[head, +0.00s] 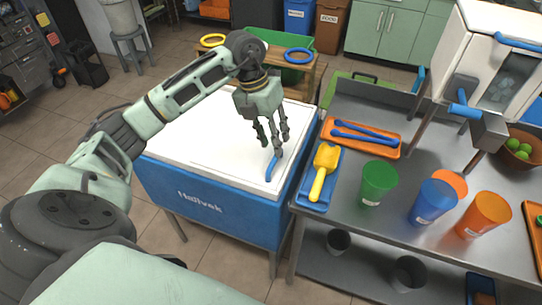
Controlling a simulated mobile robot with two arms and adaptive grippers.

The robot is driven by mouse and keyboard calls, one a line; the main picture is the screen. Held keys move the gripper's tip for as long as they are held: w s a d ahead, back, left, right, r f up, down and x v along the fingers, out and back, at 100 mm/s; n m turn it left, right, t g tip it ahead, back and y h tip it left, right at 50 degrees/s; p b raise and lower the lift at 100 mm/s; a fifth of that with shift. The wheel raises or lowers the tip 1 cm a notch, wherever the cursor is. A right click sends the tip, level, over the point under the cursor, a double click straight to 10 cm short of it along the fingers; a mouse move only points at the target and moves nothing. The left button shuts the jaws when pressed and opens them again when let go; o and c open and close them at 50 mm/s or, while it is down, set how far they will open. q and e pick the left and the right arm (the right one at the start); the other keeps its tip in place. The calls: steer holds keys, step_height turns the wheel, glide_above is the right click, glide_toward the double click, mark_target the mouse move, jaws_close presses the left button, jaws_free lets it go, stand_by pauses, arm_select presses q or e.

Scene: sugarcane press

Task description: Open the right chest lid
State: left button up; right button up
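A blue chest (205,205) with a white top stands at the centre left. Its white lid (215,150) lies flat and closed. A small blue handle (271,168) is on the lid near its right front corner. My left gripper (273,147) comes in from the left and points down just above the handle. Its fingers are spread and nothing shows between them. I cannot tell whether a fingertip touches the handle. My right gripper is out of view.
A metal table (347,222) stands close on the right with an orange tray (383,149), a yellow scoop (322,173), a green cup (378,182), a blue cup (432,203) and a white press machine (480,55). A wooden stand (310,80) with rings is behind the chest.

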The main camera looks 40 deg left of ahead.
mark_target(272, 161)
arm_select(q)
steer(key=x, duration=0.2)
steer(key=a+x, duration=0.1)
steer(key=x, duration=0.1)
steer(key=p+x, duration=0.1)
steer(key=x, duration=0.2)
steer(key=shift+s+a+f, duration=0.25)
steer(key=shift+a+f, duration=0.05)
steer(key=shift+a, duration=0.05)
jaws_close()
